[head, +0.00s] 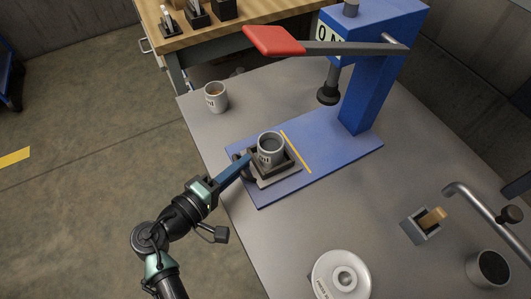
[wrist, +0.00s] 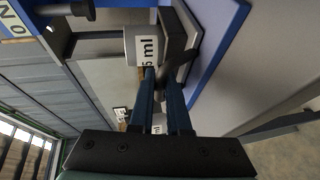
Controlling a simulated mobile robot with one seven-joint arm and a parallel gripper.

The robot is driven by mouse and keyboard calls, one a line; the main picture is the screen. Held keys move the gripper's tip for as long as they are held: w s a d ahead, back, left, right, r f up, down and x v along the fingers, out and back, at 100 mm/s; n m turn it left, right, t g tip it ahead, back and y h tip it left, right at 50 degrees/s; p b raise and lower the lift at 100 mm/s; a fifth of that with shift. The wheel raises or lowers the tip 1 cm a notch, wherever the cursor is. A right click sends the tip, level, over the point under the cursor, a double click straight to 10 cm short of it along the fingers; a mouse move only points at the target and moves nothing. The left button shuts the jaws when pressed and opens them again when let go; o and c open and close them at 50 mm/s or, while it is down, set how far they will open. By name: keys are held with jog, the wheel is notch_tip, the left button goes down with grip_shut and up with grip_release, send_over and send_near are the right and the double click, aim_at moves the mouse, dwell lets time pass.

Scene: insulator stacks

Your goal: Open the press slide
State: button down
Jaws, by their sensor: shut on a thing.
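The press (head: 368,90) is blue, with a red-tipped lever (head: 274,41) and a dark ram (head: 328,93) above its blue base plate (head: 335,150). The press slide (head: 284,174) is a dark tray on the base plate's front left part, on the near-left side of a yellow line. A grey cup (head: 270,148) with a label stands upright in it. My gripper (head: 247,160) is at the slide's left end, shut on its dark handle (head: 238,162). In the wrist view both blue fingers (wrist: 162,75) reach toward the slide (wrist: 180,45); the handle is partly hidden between them.
A white cup (head: 215,97) with brown contents stands on the grey table (head: 225,130) behind my gripper. A white round disc (head: 342,276), a small block holder (head: 422,226) and a dark-filled cup (head: 489,268) stand nearer and right. Open floor lies left.

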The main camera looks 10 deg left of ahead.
jog(key=shift+s+a, duration=0.3)
jog(key=shift+a, duration=0.15)
jog(key=c, duration=1.2)
grip_release()
jog(key=shift+o, duration=0.2)
jog(key=v, duration=1.3)
